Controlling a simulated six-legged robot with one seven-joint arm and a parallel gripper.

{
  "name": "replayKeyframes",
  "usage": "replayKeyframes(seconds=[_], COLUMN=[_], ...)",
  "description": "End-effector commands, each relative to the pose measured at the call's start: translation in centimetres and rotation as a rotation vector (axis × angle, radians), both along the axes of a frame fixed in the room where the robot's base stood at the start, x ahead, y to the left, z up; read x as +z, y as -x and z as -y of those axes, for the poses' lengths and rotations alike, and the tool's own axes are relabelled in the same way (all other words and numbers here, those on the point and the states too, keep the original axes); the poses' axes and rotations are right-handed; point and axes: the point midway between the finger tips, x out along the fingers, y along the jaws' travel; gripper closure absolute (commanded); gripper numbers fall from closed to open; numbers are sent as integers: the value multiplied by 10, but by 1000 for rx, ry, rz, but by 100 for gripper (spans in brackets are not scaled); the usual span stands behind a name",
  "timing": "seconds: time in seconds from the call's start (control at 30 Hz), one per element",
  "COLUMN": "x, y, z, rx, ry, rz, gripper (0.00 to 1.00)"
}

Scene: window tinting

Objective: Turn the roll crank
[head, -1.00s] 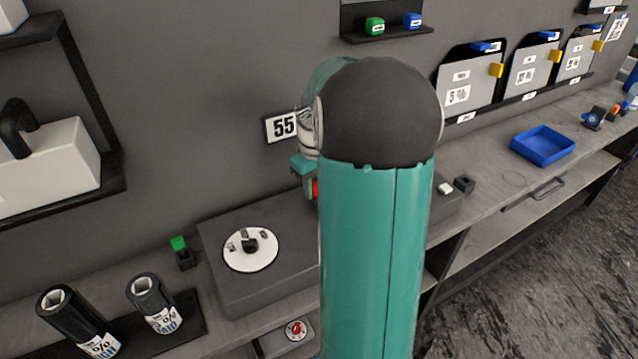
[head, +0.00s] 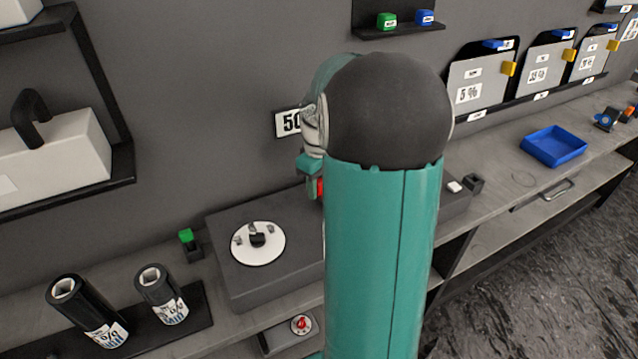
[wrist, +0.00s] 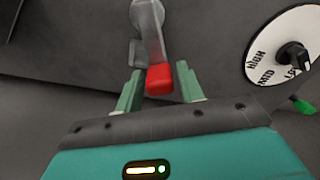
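The roll crank shows in the wrist view as a grey metal arm (wrist: 150,35) with a red handle (wrist: 159,80) at its end. My gripper (wrist: 159,88) is open, with one green finger on each side of the red handle. A gap shows between the handle and each finger, so it is not gripped. In the head view, a bit of the red handle (head: 320,187) shows beside my arm. My arm hides most of the crank and gripper there.
A white dial (head: 258,243) with a black knob sits on the grey bench box (head: 280,285), left of my arm. Two black rolls (head: 88,310) stand at lower left. A blue tray (head: 553,146) lies on the right-hand counter.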

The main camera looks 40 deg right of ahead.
Motion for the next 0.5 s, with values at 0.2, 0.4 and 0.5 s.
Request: replayKeyframes(seconds=[0.2,0.4,0.5], x=[0,4,15], y=[0,0,-1], z=[0,0,0], rx=[0,0,0], ry=[0,1,3], rz=[0,0,2], gripper=[51,51,51])
